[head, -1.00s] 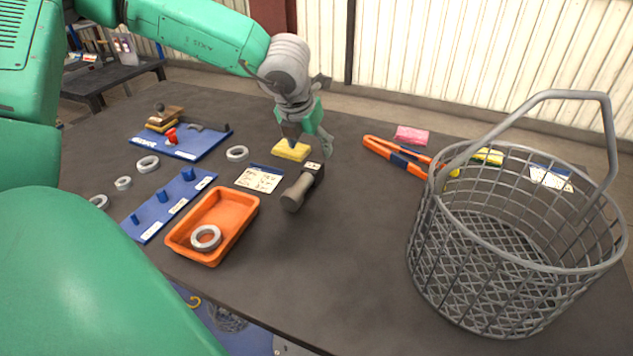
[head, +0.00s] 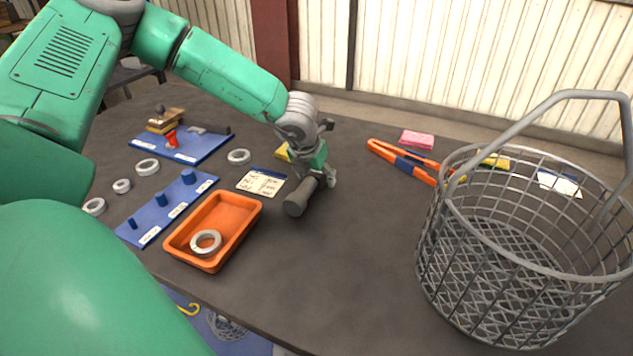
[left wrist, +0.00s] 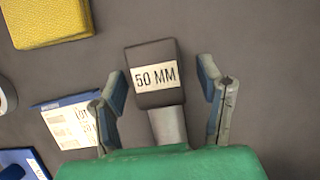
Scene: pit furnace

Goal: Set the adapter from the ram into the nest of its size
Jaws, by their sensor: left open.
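A dark block with a grey cylindrical body (head: 296,204) lies on the table; its label reads "50 MM" in the left wrist view (left wrist: 156,77). I cannot tell whether it is the ram or the adapter. My left gripper (head: 317,180) is over it, open, with one finger on each side of the block in the left wrist view (left wrist: 163,80). Gaps show between block and fingers. A blue board (head: 147,214) bears three blue pegs of different sizes with white labels, too small to read. A grey ring (head: 206,242) lies in the orange tray (head: 245,212). My right gripper is out of view.
Several loose rings (head: 147,166) lie around the pegged board. A second blue board (head: 203,148) holds a red tool. A card (head: 262,183) and yellow sponge (left wrist: 50,22) lie by my gripper. The middle front is clear.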

